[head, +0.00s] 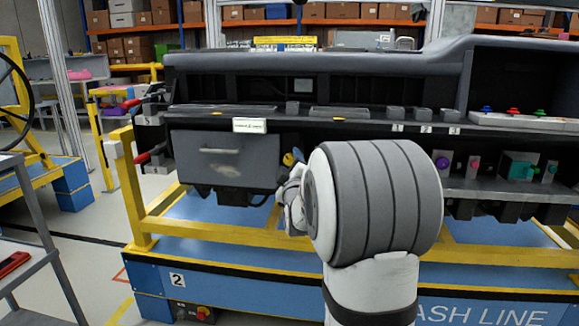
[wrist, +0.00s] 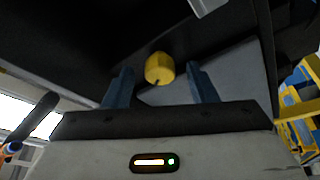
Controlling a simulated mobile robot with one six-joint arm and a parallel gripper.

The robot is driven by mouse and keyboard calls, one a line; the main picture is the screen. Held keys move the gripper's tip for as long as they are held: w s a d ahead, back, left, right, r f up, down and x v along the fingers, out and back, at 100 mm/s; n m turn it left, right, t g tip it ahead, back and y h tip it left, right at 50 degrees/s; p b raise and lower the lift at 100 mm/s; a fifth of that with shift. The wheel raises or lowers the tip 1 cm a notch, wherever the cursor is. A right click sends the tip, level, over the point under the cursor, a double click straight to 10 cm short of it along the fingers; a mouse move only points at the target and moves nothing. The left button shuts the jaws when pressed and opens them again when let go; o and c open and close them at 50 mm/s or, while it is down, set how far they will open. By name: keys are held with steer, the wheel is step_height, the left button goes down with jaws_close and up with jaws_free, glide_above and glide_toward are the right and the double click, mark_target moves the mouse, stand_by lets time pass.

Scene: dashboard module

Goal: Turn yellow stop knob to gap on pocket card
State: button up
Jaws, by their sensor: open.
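The yellow stop knob (wrist: 159,68) shows in the wrist view just beyond the fingertips, between them, with a small dark mark on its lower edge. In the head view the knob (head: 288,159) is a small yellow shape at the right end of the grey glovebox panel. My gripper (wrist: 161,88) is open, one blue finger on each side of the knob's line, and appears apart from it. In the head view my gripper (head: 292,190) is mostly hidden behind my arm. A white card (head: 249,125) sits on the ledge above the panel; its print is too small to read.
The dark dashboard (head: 300,120) spans the view on a yellow frame (head: 147,210). Red-handled levers (head: 143,158) stick out at its left end. Purple and teal knobs (head: 521,170) are on the right. Floor at left is open beside a grey cart (head: 35,230).

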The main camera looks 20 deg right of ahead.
steer(key=shift+c, duration=0.5)
steer(key=c, duration=0.9)
steer(key=shift+n, duration=0.4)
steer(key=n+b, duration=0.1)
steer(key=n, duration=0.1)
steer(key=n+g+y, duration=0.1)
steer(key=n, duration=0.1)
steer(key=shift+r+n+y+b, duration=0.1)
steer(key=shift+n+y+b, duration=0.2)
steer(key=shift+n+b, duration=0.1)
steer(key=shift+r+n+g+b, duration=0.15)
steer(key=shift+n+g+b, duration=0.6)
steer(key=shift+n, duration=0.95)
steer(key=o, duration=1)
